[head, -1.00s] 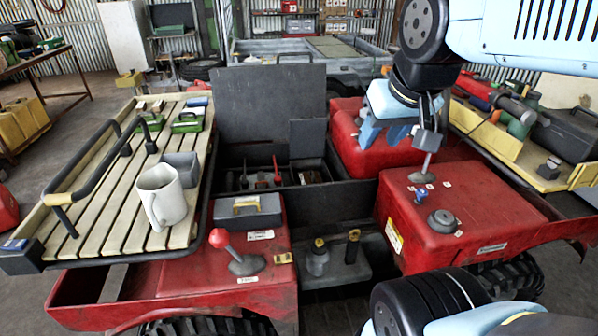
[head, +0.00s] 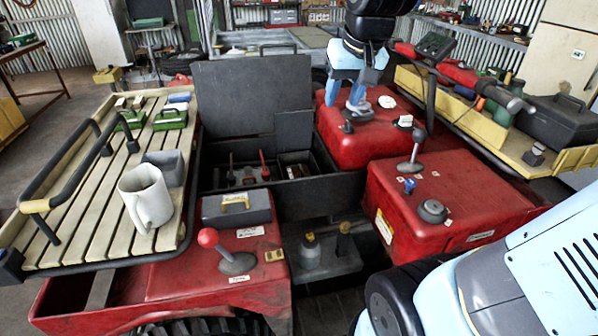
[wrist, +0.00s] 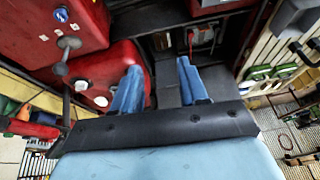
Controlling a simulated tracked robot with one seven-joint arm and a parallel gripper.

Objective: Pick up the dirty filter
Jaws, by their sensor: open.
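My gripper (head: 356,100) is open and empty, with its blue fingers pointing down above the far red body panel, right of the open black box (head: 325,186). In the wrist view, my gripper (wrist: 160,88) shows its two blue fingers apart, with dark surface and part of the red panel between and beyond them. The box has its lid (head: 250,105) raised. Inside are a red-handled item (head: 264,166) and a small brownish item (head: 297,169) in the right compartment. I cannot tell which thing, if any, is the dirty filter.
A slatted rack (head: 75,235) at left carries a white mug (head: 146,197), a grey block and green items. A red-knobbed lever (head: 208,238) and a grey case (head: 236,207) stand in front of the box. A yellow tray (head: 465,112) with a black toolbox (head: 560,122) is at right.

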